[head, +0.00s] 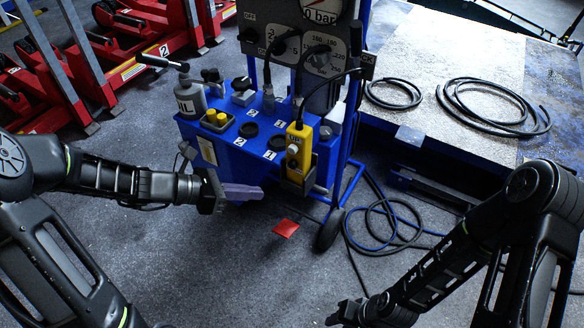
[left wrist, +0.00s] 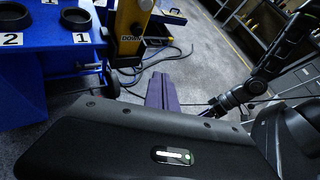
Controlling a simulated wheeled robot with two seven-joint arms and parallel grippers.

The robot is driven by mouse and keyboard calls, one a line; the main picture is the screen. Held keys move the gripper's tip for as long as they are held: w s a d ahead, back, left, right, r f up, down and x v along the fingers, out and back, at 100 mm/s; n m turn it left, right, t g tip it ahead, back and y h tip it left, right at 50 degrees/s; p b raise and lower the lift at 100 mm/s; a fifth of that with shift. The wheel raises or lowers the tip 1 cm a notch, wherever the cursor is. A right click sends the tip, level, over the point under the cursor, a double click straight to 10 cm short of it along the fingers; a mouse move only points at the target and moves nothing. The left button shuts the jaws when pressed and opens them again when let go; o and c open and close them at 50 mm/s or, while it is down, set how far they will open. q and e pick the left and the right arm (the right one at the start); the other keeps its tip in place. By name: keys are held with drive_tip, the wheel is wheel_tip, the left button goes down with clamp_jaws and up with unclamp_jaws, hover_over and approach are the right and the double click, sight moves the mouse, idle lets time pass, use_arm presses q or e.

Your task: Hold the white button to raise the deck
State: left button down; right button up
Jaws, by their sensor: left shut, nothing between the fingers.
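A yellow pendant (head: 299,142) hangs upright in a holder on the front of the blue trolley (head: 222,160). Its face carries an UP label and a round white button (head: 292,149). In the left wrist view the pendant (left wrist: 131,20) is partly cut off at the top, with a DOWN label showing. My left gripper (head: 250,191) is shut and empty, its purple fingers pointing right, left of and below the pendant and apart from it. The fingers also show in the left wrist view (left wrist: 162,90). My right gripper (head: 340,317) is low at the bottom, its fingers unclear. The metal deck (head: 450,55) lies at the right.
A grey OIL bottle (head: 190,97), black cup rings (head: 249,130) and yellow plugs (head: 217,118) sit on the trolley top. Coiled hoses (head: 490,105) lie on the deck, and loose cables (head: 392,222) on the floor. A red piece (head: 286,228) lies below the pendant. Red jacks stand upper left.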

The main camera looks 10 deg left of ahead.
sight(292, 150)
use_arm(q)
drive_tip(key=r, duration=0.1)
drive_tip(key=d+r+n+h, duration=0.1)
drive_tip(key=r+n+h, duration=0.1)
drive_tip(key=r, duration=0.1)
drive_tip(key=shift+s+d, duration=0.3)
drive_tip(key=shift+d, duration=0.1)
use_arm(e)
drive_tip(key=shift+s+d, duration=0.15)
drive_tip(key=shift+s, duration=0.1)
use_arm(q)
drive_tip(key=shift+f, duration=0.1)
drive_tip(key=w+d+b, duration=0.1)
drive_tip(key=w+d, duration=0.2)
drive_tip(key=w, duration=0.5)
use_arm(e)
drive_tip(key=shift+f, duration=0.75)
use_arm(q)
drive_tip(key=shift+w+d, duration=0.15)
idle(0.8)
